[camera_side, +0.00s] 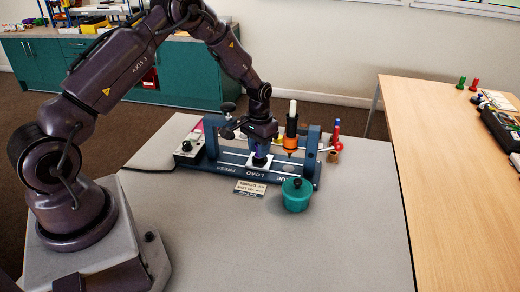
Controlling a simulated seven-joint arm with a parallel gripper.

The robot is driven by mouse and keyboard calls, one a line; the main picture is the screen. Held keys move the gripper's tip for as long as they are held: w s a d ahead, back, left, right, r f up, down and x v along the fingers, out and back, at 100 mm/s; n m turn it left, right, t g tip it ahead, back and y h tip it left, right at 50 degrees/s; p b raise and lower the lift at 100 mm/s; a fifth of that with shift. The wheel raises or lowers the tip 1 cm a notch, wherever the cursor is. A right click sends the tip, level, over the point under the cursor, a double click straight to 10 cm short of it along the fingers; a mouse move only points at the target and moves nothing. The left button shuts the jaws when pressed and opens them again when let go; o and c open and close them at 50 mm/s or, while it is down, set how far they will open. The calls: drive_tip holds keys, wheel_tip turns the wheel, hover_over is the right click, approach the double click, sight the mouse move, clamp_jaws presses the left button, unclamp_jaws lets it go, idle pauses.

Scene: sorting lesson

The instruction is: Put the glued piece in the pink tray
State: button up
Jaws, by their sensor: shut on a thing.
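My gripper (261,149) points down over the blue bench fixture (226,170), above the part marked LOAD. It is shut on a small purple-blue piece (262,152), mostly hidden by the fingers. A white pad (258,162) lies right below; I cannot tell whether the piece touches it. Glue on the piece is too small to see. A sliver of pink (197,127), perhaps the pink tray, shows behind the fixture's left end; the rest of it is hidden.
An orange and black glue dispenser (291,135) stands right of my gripper. A teal pot (296,195) with a dark knob is in front. A grey control box (188,150) sits at left, a printed card (250,188) in front. The grey table's front (290,255) is clear.

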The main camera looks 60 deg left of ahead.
drive_tip(key=shift+r, duration=0.1)
drive_tip(key=shift+r, duration=3.15)
drive_tip(key=w+a+n, duration=0.6)
drive_tip(key=w+a, duration=0.2)
drive_tip(key=shift+s+a, duration=7.3)
drive_tip(key=shift+s, duration=0.1)
drive_tip(key=shift+s+a+f, duration=0.1)
drive_tip(key=shift+f, duration=1.85)
drive_tip(key=shift+s+a+f, duration=0.1)
drive_tip(key=shift+f, duration=1.8)
drive_tip(key=shift+f, duration=0.3)
